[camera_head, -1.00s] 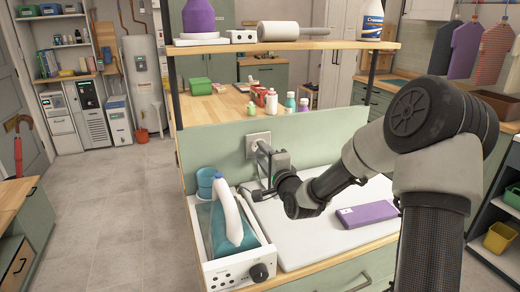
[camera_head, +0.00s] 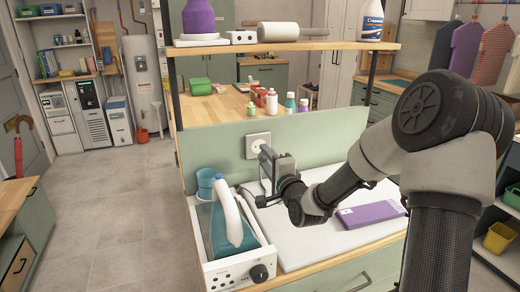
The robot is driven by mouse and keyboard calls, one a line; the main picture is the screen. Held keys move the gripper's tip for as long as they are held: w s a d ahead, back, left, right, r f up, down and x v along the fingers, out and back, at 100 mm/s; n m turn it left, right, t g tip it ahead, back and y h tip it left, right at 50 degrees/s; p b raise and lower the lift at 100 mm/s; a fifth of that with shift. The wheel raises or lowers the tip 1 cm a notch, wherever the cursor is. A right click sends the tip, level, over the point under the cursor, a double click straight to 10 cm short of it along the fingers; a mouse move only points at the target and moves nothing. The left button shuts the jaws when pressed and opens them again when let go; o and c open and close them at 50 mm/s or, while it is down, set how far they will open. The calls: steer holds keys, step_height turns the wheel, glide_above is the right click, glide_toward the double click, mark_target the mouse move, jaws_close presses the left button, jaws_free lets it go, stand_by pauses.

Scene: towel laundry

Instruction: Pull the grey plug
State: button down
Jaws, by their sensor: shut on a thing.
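A white wall socket (camera_head: 257,141) is set in the green back panel behind the counter. My gripper (camera_head: 267,157) is just in front of it and a little to the right, shut on the grey plug. The plug is small and mostly hidden by the fingers, so its prongs cannot be made out. More of the socket face shows, and the gripper appears slightly apart from it.
A teal and white iron (camera_head: 232,222) rests on a white station with a dark knob (camera_head: 259,273). A blue cup (camera_head: 207,183) stands behind it. A wooden shelf (camera_head: 300,45) runs above.

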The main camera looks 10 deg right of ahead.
steer(key=shift+s+d, duration=0.15)
steer(key=shift+s, duration=0.7)
steer(key=shift+s+d, duration=0.15)
steer(key=shift+s, duration=0.65)
steer(key=shift+r+p, duration=0.15)
steer(key=shift+p, duration=0.15)
step_height(320, 180, up, 15)
steer(key=s+a+m+h+p, duration=0.1)
steer(key=s+m+h+p, duration=0.15)
steer(key=p, duration=1.45)
glide_toward(266, 158)
step_height(266, 158, up, 2)
steer(key=s, duration=0.2)
steer(key=shift+s+a+h, duration=0.3)
steer(key=shift+s+h, duration=0.15)
steer(key=shift+s, duration=0.05)
steer(key=c, duration=1.1)
jaws_free()
